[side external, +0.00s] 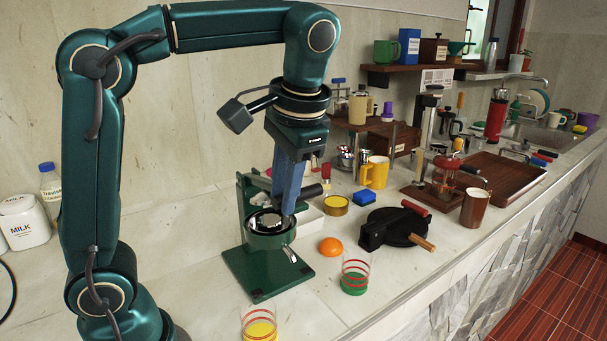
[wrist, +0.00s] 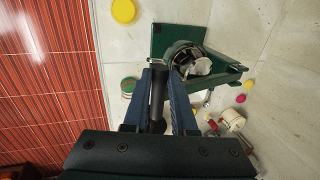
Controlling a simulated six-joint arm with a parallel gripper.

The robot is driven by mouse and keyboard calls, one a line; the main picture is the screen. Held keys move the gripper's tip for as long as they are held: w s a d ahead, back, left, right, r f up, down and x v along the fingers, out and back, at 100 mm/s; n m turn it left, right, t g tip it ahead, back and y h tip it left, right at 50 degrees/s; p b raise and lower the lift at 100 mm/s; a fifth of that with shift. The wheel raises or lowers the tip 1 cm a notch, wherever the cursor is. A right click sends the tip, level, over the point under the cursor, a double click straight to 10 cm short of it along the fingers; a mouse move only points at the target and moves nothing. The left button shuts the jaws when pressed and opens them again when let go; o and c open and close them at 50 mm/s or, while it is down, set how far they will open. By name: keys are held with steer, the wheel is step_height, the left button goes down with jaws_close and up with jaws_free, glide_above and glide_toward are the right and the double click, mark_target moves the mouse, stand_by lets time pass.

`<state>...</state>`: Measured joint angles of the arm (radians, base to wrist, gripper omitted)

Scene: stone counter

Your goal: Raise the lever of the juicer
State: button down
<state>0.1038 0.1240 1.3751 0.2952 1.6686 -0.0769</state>
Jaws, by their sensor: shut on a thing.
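The green juicer (side external: 250,225) stands on the counter below my arm, with its round metal-lined bowl (side external: 268,222) facing up. In the wrist view the juicer (wrist: 165,40) is at the upper middle, past my fingers. My gripper (side external: 289,208) points down beside the bowl, its blue fingers near the juicer's right side. The lever's black handle (side external: 311,191) sticks out to the right of the fingers. In the wrist view my gripper (wrist: 163,75) is shut on this black handle (wrist: 158,100), which lies between the fingers. The lever's joint is partly hidden by the fingers.
An orange (side external: 330,247) and a red-striped glass with green in it (side external: 355,276) stand right of the juicer. A glass with yellow in it (side external: 259,325) is in front. A black press (side external: 393,228) lies farther right. Counter left of the juicer is clear.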

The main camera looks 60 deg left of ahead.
steer(key=a+r, duration=0.3)
steer(key=r, duration=0.3)
steer(key=shift+r, duration=0.25)
stand_by(0.7)
steer(key=c, duration=0.9)
jaws_free()
steer(key=s+d+f+t+h, duration=0.1)
steer(key=s+d+f+t, duration=0.1)
steer(key=f, duration=0.2)
steer(key=s+d+f+t+h, duration=0.1)
steer(key=s+d+f, duration=0.1)
steer(key=s+f, duration=0.1)
steer(key=s+d+f+t+h, duration=0.1)
steer(key=s+d+f+t, duration=0.1)
steer(key=f, duration=0.3)
steer(key=shift+s+d+f+t, duration=0.3)
steer(key=shift+s+d, duration=0.2)
